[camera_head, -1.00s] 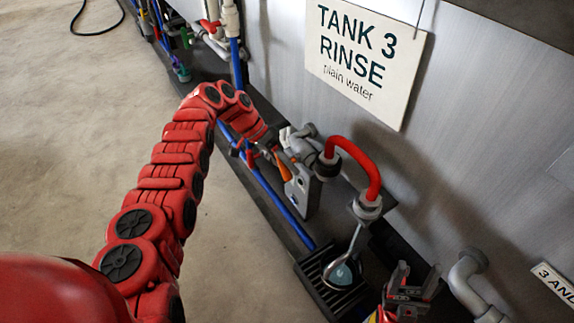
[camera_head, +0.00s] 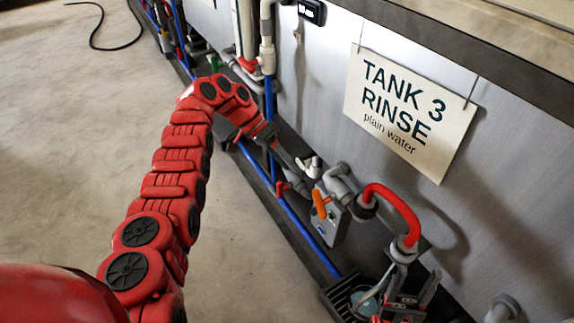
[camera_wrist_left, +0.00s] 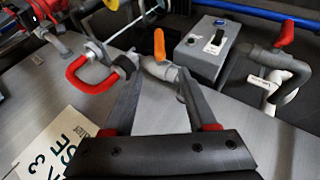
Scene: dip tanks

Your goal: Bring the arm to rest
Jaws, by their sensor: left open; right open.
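My left arm (camera_head: 180,160) is red and reaches in from the left, bent over at its top. Its gripper (camera_head: 291,163) is open and empty beside the pipework. In the left wrist view the two dark fingers (camera_wrist_left: 160,68) stand apart, with an orange valve handle (camera_wrist_left: 159,44) and grey pipe seen between and beyond them. The orange handle (camera_head: 319,203) shows just past the gripper in the head view; contact cannot be told.
The tank wall with the sign "TANK 3 RINSE" (camera_head: 405,110) stands on the right. A grey switch box (camera_wrist_left: 210,48), a red hose (camera_head: 395,205) and blue pipes (camera_head: 290,220) line its foot. The concrete floor (camera_head: 70,130) at left is clear except for a black cable (camera_head: 95,30).

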